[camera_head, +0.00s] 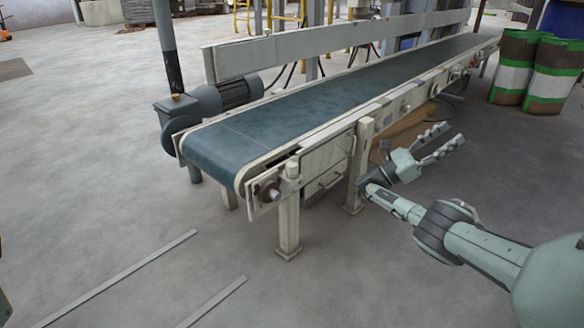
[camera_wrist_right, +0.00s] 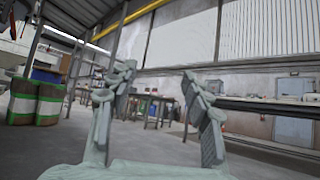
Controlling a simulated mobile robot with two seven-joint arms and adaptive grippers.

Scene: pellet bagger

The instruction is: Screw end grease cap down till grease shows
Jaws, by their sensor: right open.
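The conveyor (camera_head: 290,106) with a blue-green belt runs from the centre left toward the back right in the head view. At its near end, a small round reddish-brown part (camera_head: 269,192) sits on the side frame by the roller; it may be the end grease cap, but it is too small to be sure. My right gripper (camera_head: 446,139) is open and empty, right of the conveyor's near legs and well apart from that part. Its two spread fingers also show in the right wrist view (camera_wrist_right: 158,84), with nothing between them. My left gripper is not in view.
A grey motor (camera_head: 228,95) sits on the conveyor's left side, beside a dark upright post (camera_head: 168,48). Green and white drums (camera_head: 516,68) stand at the back right. Pale legs (camera_head: 288,222) hold up the near end. The floor in front is clear apart from flat strips.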

